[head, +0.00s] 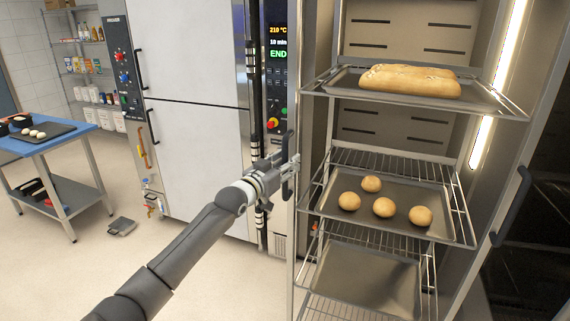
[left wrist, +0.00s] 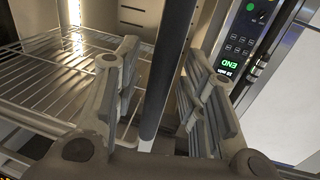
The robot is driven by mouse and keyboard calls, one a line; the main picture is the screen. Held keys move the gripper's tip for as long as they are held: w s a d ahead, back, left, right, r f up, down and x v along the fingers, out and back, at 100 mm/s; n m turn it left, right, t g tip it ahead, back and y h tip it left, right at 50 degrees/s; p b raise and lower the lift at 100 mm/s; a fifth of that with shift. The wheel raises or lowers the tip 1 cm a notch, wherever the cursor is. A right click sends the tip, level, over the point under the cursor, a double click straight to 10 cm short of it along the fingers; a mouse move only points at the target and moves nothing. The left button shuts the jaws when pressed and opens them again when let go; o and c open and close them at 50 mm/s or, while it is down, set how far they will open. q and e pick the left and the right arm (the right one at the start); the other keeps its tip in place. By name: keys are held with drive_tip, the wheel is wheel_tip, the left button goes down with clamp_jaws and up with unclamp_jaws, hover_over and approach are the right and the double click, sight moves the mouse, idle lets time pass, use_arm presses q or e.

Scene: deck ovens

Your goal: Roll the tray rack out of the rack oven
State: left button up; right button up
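The tray rack (head: 297,262) stands in the open rack oven (head: 400,38) at the right of the head view. Its top tray (head: 490,101) bears long loaves (head: 410,80). The tray below (head: 400,185) bears several round buns (head: 383,207), and the lowest visible tray (head: 365,283) looks empty. My left gripper (head: 290,168) is at the rack's left front side, at about the buns' height. In the left wrist view my left gripper (left wrist: 160,95) is open, with a grey upright bar (left wrist: 170,60) between its fingers. Contact cannot be told. My right gripper is not in view.
The oven's control panel (head: 277,75) reads END, left of the opening. The open oven door with a dark handle (head: 511,206) stands at the right. A closed white oven (head: 200,150) and a blue-topped table (head: 60,139) are left.

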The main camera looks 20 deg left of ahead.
use_arm(q)
drive_tip(key=v, duration=1.2)
idle(0.5)
